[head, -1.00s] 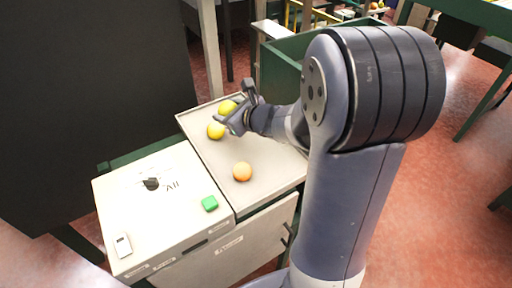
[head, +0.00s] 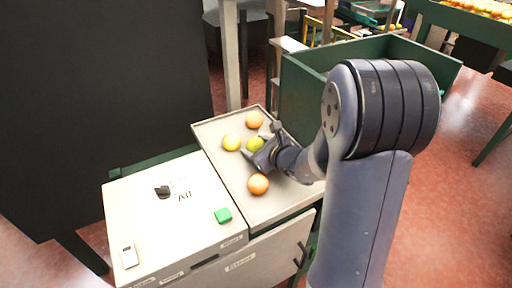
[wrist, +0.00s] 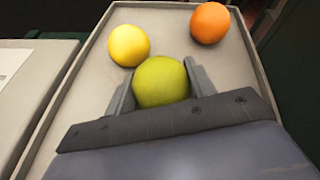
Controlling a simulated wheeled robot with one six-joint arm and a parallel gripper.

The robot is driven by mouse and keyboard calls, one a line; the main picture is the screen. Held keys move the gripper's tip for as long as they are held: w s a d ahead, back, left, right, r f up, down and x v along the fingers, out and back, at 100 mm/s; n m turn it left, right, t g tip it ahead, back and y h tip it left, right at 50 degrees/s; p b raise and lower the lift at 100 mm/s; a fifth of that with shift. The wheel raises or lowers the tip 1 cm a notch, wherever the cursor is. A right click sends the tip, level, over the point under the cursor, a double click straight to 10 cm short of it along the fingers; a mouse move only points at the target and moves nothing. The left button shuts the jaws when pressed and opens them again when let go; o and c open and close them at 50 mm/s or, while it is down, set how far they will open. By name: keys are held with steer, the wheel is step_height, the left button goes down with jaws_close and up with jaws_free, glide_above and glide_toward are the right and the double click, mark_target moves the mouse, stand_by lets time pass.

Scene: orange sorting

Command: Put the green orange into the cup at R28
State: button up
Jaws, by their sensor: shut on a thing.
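The green orange (wrist: 161,82) is yellow-green and sits between the two fingers of my gripper (wrist: 160,88) in the wrist view. My gripper is shut on it, low over the grey tray. In the head view the green orange (head: 255,144) shows partly behind my gripper (head: 256,152). A yellow fruit (head: 231,142) lies just left of it, apart from the fingers, and shows in the wrist view (wrist: 129,45) too. I see no cup and no R28 label in these frames.
The grey tray (head: 215,127) also holds an orange (head: 254,120) at the back and another orange (head: 258,184) at the front. A green block (head: 223,215) and a small white device (head: 129,256) lie on the white cabinet top (head: 150,225). A green bin (head: 300,95) stands behind.

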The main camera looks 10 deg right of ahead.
steer(key=shift+f, duration=0.15)
steer(key=o, duration=1)
